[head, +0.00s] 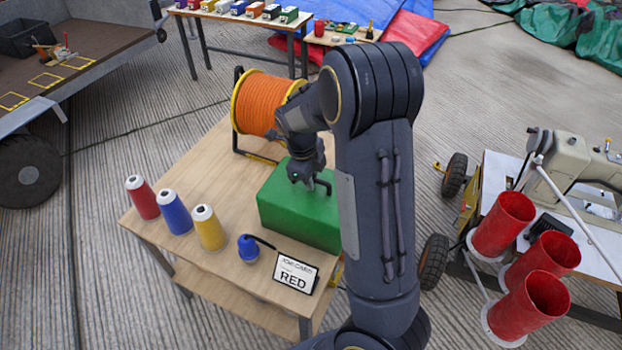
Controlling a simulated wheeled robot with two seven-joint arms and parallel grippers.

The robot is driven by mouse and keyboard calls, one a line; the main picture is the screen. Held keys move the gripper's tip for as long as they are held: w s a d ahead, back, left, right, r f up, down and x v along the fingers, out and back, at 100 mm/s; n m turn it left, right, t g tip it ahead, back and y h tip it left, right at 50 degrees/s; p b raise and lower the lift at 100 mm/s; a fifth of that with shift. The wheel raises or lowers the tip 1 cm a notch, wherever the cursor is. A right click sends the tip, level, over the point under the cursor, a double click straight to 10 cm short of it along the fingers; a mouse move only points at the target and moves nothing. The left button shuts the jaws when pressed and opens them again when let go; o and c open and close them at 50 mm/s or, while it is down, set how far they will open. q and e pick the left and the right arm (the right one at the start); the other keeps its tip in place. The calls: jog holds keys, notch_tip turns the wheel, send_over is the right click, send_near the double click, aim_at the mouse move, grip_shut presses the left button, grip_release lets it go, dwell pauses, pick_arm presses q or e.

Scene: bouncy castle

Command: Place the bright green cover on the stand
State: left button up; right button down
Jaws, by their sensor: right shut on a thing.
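The bright green cover (285,214) is a box-like shape on the wooden table, at its right side. A dark handle (325,186) shows at its top. My right gripper (312,183) comes down from above and is shut on this handle. My right arm hides the right end of the cover. I cannot tell whether the cover's underside rests on the table top or hangs just above it. I cannot make out with certainty which thing is the stand. My left gripper is not in view.
On the wooden table (205,258) are an orange cable reel (262,104), red, blue and yellow thread cones (174,212), a blue lamp-like item (248,248) and a "RED" card (295,274). A sewing machine (570,165) and red tubes (503,224) stand at right.

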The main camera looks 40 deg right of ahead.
jog(key=c, duration=1.9)
grip_release()
jog(key=shift+f, duration=0.15)
jog(key=o, duration=0.4)
jog(key=shift+o, duration=0.2)
